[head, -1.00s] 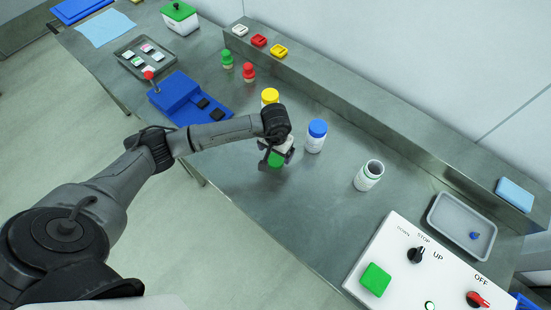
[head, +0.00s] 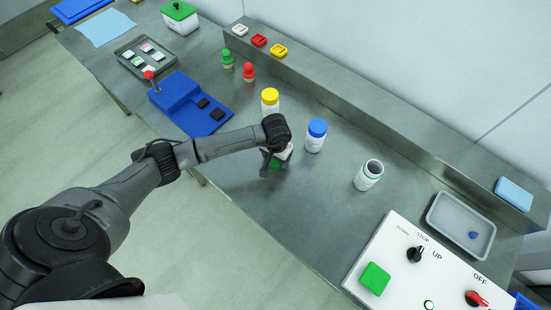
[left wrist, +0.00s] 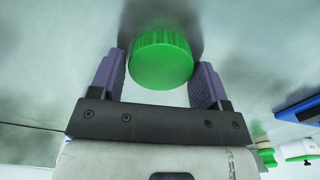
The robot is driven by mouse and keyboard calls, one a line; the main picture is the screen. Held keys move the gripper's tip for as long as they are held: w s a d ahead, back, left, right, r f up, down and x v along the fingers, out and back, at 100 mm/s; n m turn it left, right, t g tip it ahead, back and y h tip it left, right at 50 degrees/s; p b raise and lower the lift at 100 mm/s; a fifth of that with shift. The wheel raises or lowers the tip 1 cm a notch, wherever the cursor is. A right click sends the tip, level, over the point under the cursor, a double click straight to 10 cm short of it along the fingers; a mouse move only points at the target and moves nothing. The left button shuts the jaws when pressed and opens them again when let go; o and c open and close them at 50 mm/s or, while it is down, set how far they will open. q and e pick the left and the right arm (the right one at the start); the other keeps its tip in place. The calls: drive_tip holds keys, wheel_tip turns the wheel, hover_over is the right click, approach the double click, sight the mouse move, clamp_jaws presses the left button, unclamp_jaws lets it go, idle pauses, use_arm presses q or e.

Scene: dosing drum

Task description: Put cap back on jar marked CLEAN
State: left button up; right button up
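A green ribbed cap (head: 274,163) lies on the metal table under my left gripper (head: 274,166). In the left wrist view, the cap (left wrist: 161,60) sits between the two fingers (left wrist: 159,82), with a thin gap showing at its left side; the gripper looks open around it. A white open jar (head: 367,177) with no cap stands upright to the right; its label is too small to read. A blue-capped jar (head: 316,137) and a yellow-capped jar (head: 270,103) stand behind the gripper. My right gripper is not in view.
A control panel (head: 402,282) with knobs and a green button is at lower right, beside a grey tray (head: 462,228) holding a small blue piece. A blue lever device (head: 190,105) stands left. The table between cap and open jar is clear.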

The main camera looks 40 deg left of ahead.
use_arm(q)
drive_tip(key=c, duration=0.5)
drive_tip(key=shift+r, duration=0.1)
drive_tip(key=shift+c, duration=0.2)
drive_tip(key=shift+r, duration=0.6)
wheel_tip(320, 180, up, 3)
drive_tip(key=shift+f, duration=0.2)
drive_tip(key=w+d+r, duration=0.1)
drive_tip(key=d+r, duration=0.2)
drive_tip(key=d, duration=0.2)
drive_tip(key=w+d+r+b, duration=0.1)
drive_tip(key=d+r, duration=0.3)
drive_tip(key=d, duration=0.2)
drive_tip(key=shift+d, duration=0.25)
